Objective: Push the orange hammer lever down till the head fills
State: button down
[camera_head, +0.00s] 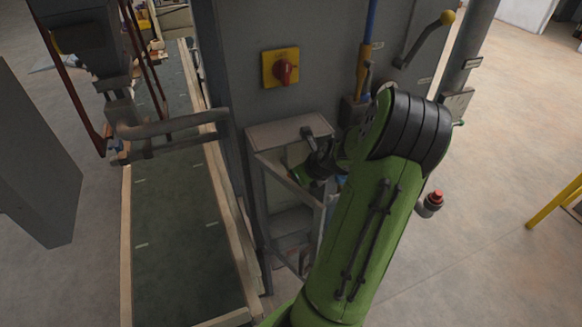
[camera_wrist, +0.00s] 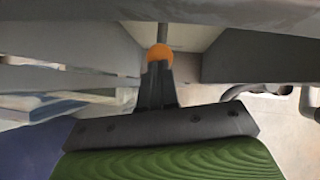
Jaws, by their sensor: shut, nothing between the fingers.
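An orange ball knob (camera_wrist: 160,54) on a thin grey rod shows in the wrist view, just beyond my fingertips. It looks like the end of the hammer lever. My gripper (camera_wrist: 158,70) is shut and empty, its black fingers pointing at the knob and overlapping its lower edge in the picture. I cannot tell whether they touch. In the head view my black gripper (camera_head: 309,139) is by the small grey stand against the machine cabinet. The orange knob cannot be made out there, and my green arm covers part of that area.
The grey stand (camera_head: 288,131) has open shelves. A red switch on a yellow plate (camera_head: 281,68) is on the cabinet. A conveyor (camera_head: 180,240) runs along the left, under a hanging frame. Floor at right is mostly clear.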

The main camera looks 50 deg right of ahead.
jog(key=shift+s+a+r, duration=0.1)
jog(key=shift+s+r, duration=0.05)
jog(key=shift+s, duration=0.3)
jog(key=shift+s+a+r, duration=0.1)
jog(key=shift+s+r, duration=0.05)
jog(key=shift+s, duration=0.25)
jog(key=p+v, duration=0.2)
jog(key=v, duration=1.3)
jog(key=shift+a+r, duration=0.2)
jog(key=shift+r, duration=0.2)
